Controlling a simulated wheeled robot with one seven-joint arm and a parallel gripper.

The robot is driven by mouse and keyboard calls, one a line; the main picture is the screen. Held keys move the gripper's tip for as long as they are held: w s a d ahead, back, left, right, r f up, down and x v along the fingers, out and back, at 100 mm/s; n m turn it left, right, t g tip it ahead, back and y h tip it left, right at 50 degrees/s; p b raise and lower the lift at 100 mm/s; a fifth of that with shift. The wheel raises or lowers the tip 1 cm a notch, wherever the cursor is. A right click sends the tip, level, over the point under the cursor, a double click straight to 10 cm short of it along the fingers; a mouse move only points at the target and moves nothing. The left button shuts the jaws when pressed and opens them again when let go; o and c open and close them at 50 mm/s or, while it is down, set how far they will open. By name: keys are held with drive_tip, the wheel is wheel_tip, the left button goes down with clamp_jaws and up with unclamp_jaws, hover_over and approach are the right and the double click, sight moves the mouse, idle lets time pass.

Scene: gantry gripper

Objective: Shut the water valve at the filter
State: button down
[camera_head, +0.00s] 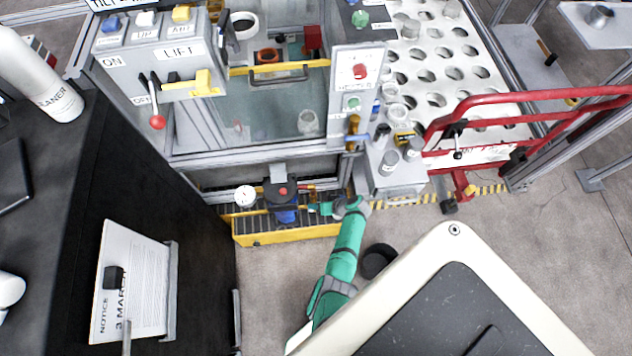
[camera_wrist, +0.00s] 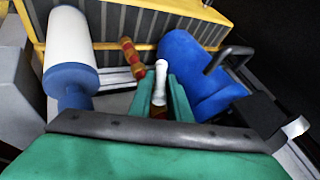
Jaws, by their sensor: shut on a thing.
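The filter unit shows in the head view as a blue bowl (camera_head: 285,215) under a dark head with a red button, low in a yellow-edged tray. My gripper (camera_head: 318,208) reaches in at its right side. In the wrist view my green fingers (camera_wrist: 160,98) are shut around a short lever with a white rounded end (camera_wrist: 160,72), which looks like the water valve's handle. Its lower part is mostly hidden between the fingers. A blue rounded body (camera_wrist: 195,72) lies just right of it. A red and yellow handle (camera_wrist: 130,55) stands apart to its left.
A white cylinder with a blue base (camera_wrist: 72,45) is left of my fingers, and a black bent bar (camera_wrist: 230,55) is to the right. A round gauge (camera_head: 245,196) sits left of the filter. The tray's yellow front edge (camera_head: 290,236) and the tank frame close in the space.

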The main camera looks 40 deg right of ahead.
idle(0.4)
drive_tip(key=c, duration=1.8)
unclamp_jaws()
drive_tip(key=shift+o, duration=0.2)
drive_tip(key=shift+s+r, duration=0.1)
drive_tip(key=v, duration=1)
drive_tip(key=shift+s+r, duration=0.2)
drive_tip(key=shift+s, duration=0.05)
drive_tip(key=shift+d, duration=0.1)
